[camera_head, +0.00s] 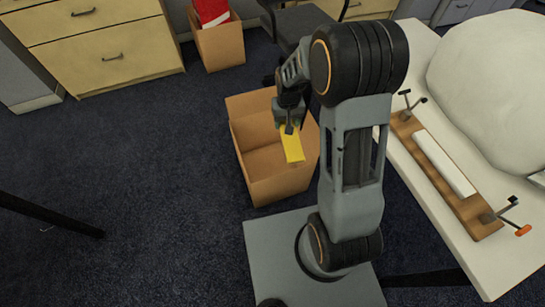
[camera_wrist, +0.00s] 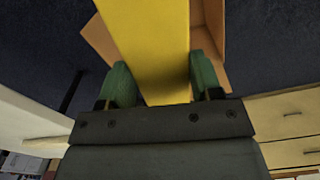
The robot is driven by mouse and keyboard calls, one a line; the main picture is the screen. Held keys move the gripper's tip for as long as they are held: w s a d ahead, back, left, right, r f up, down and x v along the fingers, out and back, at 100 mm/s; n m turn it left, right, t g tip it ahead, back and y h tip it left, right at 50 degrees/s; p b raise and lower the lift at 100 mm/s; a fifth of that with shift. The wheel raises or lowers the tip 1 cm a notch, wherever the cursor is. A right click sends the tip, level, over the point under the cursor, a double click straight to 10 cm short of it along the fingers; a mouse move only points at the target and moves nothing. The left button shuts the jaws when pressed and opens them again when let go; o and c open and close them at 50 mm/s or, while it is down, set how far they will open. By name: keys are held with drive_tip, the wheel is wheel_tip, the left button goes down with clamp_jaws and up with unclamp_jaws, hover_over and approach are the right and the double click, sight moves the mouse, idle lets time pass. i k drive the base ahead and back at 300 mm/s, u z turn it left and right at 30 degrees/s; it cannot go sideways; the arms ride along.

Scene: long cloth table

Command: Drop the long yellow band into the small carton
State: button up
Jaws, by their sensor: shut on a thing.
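The long yellow band (camera_head: 292,146) hangs from my gripper (camera_head: 289,124) in the head view. In the wrist view the band (camera_wrist: 155,45) runs between the two green fingers of my gripper (camera_wrist: 155,85), which is shut on it. An open brown carton (camera_head: 277,190) stands on the floor, below and around the band in the head view. The carton also shows behind the band in the wrist view (camera_wrist: 208,38). The band appears over the carton's opening; I cannot tell how far its lower end is from the carton's bottom.
Another brown carton (camera_head: 220,46) with a red thing (camera_head: 210,12) in it stands farther back, beside wooden drawers (camera_head: 105,55). A white table (camera_head: 455,240) on the right bears a wooden board (camera_head: 465,208) and a large white mound (camera_head: 495,85). The dark floor (camera_head: 130,150) at left is mostly clear.

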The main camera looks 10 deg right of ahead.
sight(274, 171)
drive_tip(key=z, duration=0.45)
drive_tip(key=k, duration=1.05)
drive_tip(key=u, duration=0.75)
drive_tip(key=i, duration=1.5)
drive_tip(key=z, duration=0.45)
